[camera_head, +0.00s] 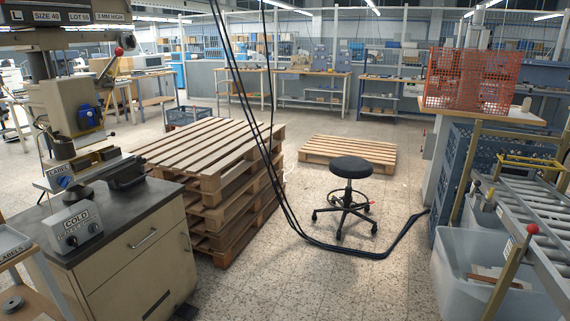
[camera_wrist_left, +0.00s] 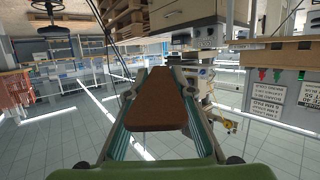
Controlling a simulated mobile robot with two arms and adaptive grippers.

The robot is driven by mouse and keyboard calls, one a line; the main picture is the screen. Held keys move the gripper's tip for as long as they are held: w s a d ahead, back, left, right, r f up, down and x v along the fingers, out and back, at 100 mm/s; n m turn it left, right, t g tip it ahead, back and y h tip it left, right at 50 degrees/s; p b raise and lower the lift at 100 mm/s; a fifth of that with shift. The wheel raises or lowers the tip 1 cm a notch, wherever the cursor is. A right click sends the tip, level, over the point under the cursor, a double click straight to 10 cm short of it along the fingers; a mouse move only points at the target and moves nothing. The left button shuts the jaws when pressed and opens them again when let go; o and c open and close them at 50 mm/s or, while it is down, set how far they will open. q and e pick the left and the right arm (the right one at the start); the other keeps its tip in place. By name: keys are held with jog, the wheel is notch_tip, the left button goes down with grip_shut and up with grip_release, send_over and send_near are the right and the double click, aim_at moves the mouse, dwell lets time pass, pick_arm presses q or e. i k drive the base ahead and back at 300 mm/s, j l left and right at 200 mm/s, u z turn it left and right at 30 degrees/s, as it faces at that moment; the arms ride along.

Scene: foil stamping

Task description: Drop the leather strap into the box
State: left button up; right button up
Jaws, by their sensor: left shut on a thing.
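In the left wrist view the leather strap (camera_wrist_left: 157,108) is a flat brown piece, tapering away from the camera. My left gripper (camera_wrist_left: 160,76) is shut on it, with a teal-edged finger on each side. The wrist picture is upside down. In the head view a translucent plastic box (camera_head: 451,258) stands on the floor at the lower right, beside and partly under the roller conveyor. A brown and whitish piece (camera_head: 492,280) lies inside it. Neither gripper shows in the head view, so the distance from strap to box cannot be told. My right gripper is in no view.
The roller conveyor (camera_head: 535,205) with red-knobbed posts borders the box. A stamping press (camera_head: 75,115) stands on a cabinet (camera_head: 140,250) at left. Stacked pallets (camera_head: 215,170), a black stool (camera_head: 351,168) and hanging black cables (camera_head: 270,150) occupy the middle. The floor in front is clear.

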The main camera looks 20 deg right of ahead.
aim_at(487, 276)
jog(key=i+l+z, duration=0.2)
jog(key=i+z, duration=0.65)
jog(key=i+j+z, duration=0.1)
jog(key=i+z, duration=0.35)
jog(key=i, duration=0.15)
jog(key=i+z, duration=0.1)
jog(key=z, duration=0.4)
jog(key=i+z, duration=0.1)
jog(key=z, duration=0.35)
jog(key=i+j+z, duration=0.1)
jog(key=z, duration=0.4)
